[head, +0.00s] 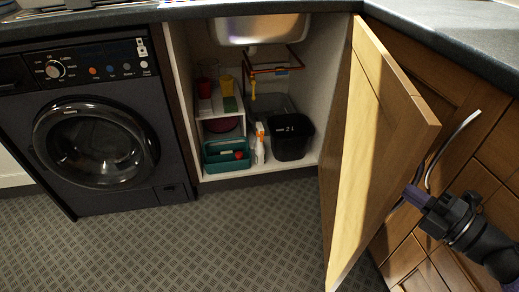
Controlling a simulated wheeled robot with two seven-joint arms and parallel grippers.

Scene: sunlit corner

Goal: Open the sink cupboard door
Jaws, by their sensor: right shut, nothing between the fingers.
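The sink cupboard door (372,150) is a wooden door standing wide open, swung out to the right of the opening. Its pale inner face is towards me. The sink cupboard (245,110) is open to view under a metal sink bowl (262,28). My right gripper (412,196) is shut and empty, just right of the door's free edge, by its outer face. I cannot tell whether it touches the door. The door's outer face is mostly hidden. My left gripper is not in view.
A black washing machine (95,125) stands left of the cupboard. Inside are a teal basket (226,163), a spray bottle (259,150) and a black bin (290,152). A curved metal handle (450,140) shows beside my right gripper. The patterned floor (190,245) in front is clear.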

